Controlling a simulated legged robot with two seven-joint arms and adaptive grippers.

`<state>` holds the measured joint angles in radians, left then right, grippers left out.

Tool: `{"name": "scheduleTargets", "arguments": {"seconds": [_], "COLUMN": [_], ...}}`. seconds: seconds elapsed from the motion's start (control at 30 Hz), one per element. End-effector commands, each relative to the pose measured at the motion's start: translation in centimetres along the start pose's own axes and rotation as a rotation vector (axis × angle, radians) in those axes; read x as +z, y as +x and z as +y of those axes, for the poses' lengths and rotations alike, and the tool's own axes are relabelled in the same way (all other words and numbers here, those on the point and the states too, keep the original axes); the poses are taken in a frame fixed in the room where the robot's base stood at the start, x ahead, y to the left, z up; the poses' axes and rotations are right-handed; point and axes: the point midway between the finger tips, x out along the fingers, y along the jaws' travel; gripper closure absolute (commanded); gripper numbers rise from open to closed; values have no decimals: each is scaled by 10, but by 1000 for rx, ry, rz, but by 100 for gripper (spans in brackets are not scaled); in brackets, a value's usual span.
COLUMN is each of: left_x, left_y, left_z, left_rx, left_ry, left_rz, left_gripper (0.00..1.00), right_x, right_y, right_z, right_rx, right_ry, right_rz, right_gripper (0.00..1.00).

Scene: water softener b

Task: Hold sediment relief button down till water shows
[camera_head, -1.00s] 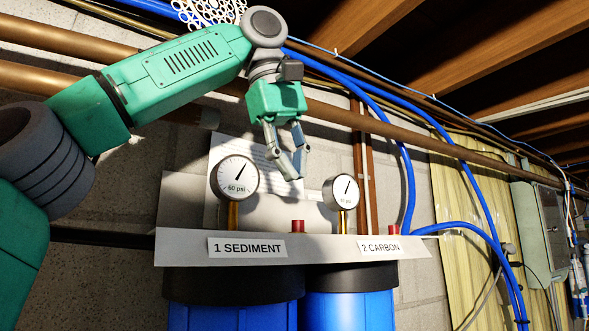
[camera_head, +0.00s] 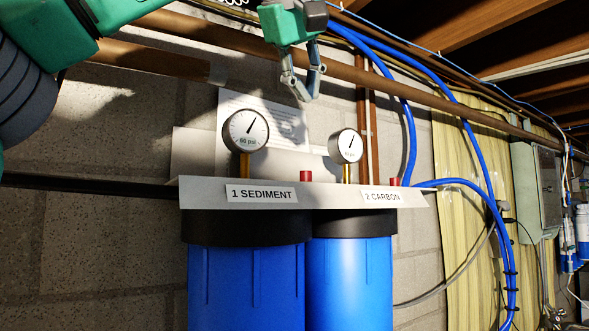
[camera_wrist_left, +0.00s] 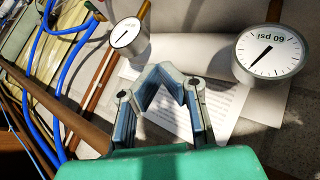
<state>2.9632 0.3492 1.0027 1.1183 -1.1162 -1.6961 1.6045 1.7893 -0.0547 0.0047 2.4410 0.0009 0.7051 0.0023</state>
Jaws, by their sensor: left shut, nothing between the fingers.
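The red sediment button (camera_head: 306,176) stands on the bracket (camera_head: 200,194), right of the label "1 SEDIMENT" (camera_head: 262,194), behind the bracket's front face. A second red button (camera_head: 395,182) is by the label "2 CARBON" (camera_head: 381,195). My left gripper (camera_head: 308,97) is shut and empty, pointing down well above the sediment button, apart from it. In the left wrist view my gripper (camera_wrist_left: 160,72) has its fingertips together, between the two gauges. The buttons do not show there. No water shows. My right gripper is not in view.
The sediment gauge (camera_head: 246,131) and carbon gauge (camera_head: 346,146) rise on either side of the sediment button. Blue housings (camera_head: 247,285) hang below the bracket. A copper pipe (camera_head: 450,109) and blue hoses (camera_head: 408,135) run behind and beside my gripper.

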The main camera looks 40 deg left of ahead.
Motion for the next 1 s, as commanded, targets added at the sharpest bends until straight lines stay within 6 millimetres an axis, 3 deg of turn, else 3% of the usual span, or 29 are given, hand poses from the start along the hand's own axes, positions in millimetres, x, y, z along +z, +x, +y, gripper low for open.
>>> {"name": "scheduleTargets", "arguments": {"seconds": [0.47, 1.0], "left_x": [6, 42], "left_y": [5, 55], "left_z": [-7, -43], "left_rx": [-1, -1], "left_ry": [-3, -4], "left_rz": [-2, -2], "left_gripper": [100, 100], "right_x": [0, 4], "right_y": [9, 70], "right_z": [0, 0], "right_rx": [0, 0], "right_ry": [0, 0], "right_rz": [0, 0], "right_gripper": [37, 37]}}
